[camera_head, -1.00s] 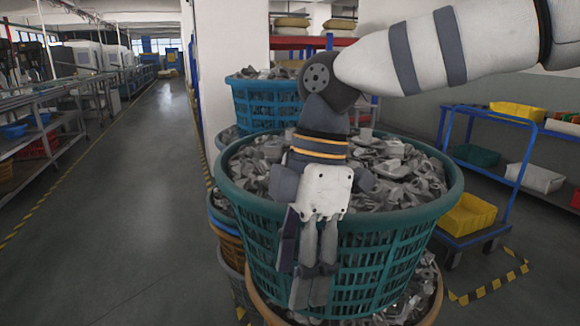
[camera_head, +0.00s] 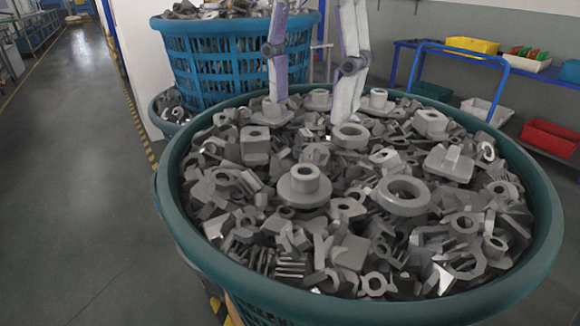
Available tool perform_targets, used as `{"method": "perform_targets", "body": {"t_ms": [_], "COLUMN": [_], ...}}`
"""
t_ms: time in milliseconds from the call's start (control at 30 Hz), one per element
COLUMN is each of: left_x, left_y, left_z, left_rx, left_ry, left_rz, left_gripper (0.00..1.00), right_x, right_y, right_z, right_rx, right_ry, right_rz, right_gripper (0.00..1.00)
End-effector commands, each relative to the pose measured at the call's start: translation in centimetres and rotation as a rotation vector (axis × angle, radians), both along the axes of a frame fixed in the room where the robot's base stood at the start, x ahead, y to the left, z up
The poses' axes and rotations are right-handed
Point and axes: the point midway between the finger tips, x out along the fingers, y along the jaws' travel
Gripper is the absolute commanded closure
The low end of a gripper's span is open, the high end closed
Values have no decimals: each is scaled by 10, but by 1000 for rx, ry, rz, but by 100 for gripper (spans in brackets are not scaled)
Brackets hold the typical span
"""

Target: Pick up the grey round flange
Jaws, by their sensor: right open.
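Several grey round flanges lie on the heap in the large teal basket (camera_head: 545,215). One flange with a raised hub (camera_head: 304,186) lies near the middle, hub up. Smaller hubbed flanges (camera_head: 378,98) lie at the back of the heap. I cannot tell which one the task names. My right gripper (camera_head: 308,112) comes down from the top, open, one finger on each side of a small hubbed flange (camera_head: 318,98) at the back. The fingertips are at the heap's surface; whether they touch parts I cannot tell. My left gripper is out of view.
A flat grey ring (camera_head: 401,195) and many brackets and nuts crowd the heap. A blue basket (camera_head: 200,62) of similar parts stands behind. A blue rack with a yellow bin (camera_head: 472,45) and a red bin (camera_head: 549,137) is at the right. The floor at left is clear.

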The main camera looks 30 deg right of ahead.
Motion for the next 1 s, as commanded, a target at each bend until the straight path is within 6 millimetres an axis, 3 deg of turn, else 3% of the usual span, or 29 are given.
{"method": "perform_targets", "body": {"t_ms": [100,233,433,733,967,1000], "left_x": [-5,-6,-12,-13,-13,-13], "left_y": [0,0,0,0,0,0], "left_z": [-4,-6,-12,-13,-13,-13], "left_rx": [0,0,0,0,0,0], "left_ry": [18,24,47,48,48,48], "left_rz": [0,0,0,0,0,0], "left_gripper": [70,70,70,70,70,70], "right_x": [2,2,1,0,0,0], "right_y": [0,1,4,4,4,4], "right_z": [-28,-43,-82,-89,-89,-89], "right_rx": [0,1,1,1,1,0], "right_ry": [11,9,12,3,3,4], "right_rz": [2,1,1,0,-1,-1], "right_gripper": [49,49,49,49,99,100]}}
